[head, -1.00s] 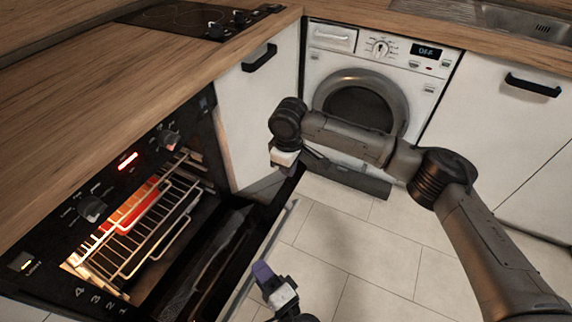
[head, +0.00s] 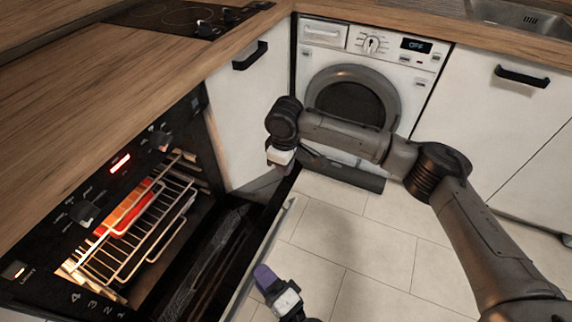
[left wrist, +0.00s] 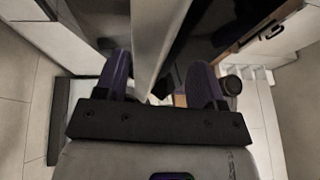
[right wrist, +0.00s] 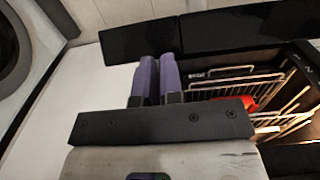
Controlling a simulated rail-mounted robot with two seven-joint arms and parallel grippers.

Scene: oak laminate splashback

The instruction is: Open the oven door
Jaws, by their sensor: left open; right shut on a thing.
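The oven (head: 105,160) is at the left in the head view, its cavity lit. Its door (head: 268,238) is swung down, with dark inner glass and a pale outer edge. My left gripper (head: 263,276) is at the near part of that edge; in the left wrist view its purple fingers (left wrist: 160,78) are open, with the pale door edge (left wrist: 152,45) between them. My right gripper (head: 276,168) is near the door's far end. Its fingers (right wrist: 159,78) are close together in the right wrist view; what they hold cannot be made out.
A white cabinet (head: 245,130) and a washing machine (head: 365,70) stand beyond the door. The tiled floor (head: 370,270) is clear at the lower right. A worktop (head: 85,95) runs above the oven.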

